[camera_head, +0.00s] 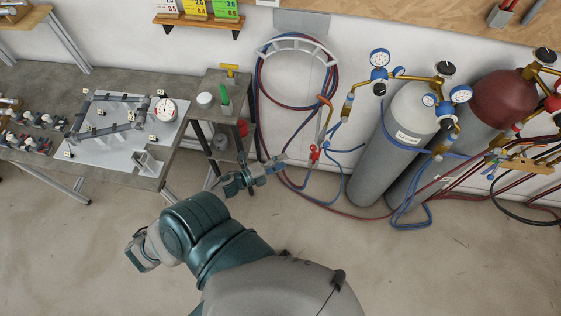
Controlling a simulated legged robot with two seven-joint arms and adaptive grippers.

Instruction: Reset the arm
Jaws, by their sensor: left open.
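My left arm shows at the bottom centre, its large grey and teal links bent out to the left over bare floor. My left gripper (252,175) shows just above the teal link, in front of the lower part of the small cart. It is small and dark grey-blue, and its jaws are open. I see nothing held between them. The part of the arm leading to it is hidden behind nearer links. My right gripper is not in view.
A grey workbench (143,172) at the left carries a metal frame jig (110,122) and a round dial (166,109). A small cart (226,79) stands beside it. Gas cylinders (377,150) with gauges and hoses stand at the right. The floor (450,260) in front is clear.

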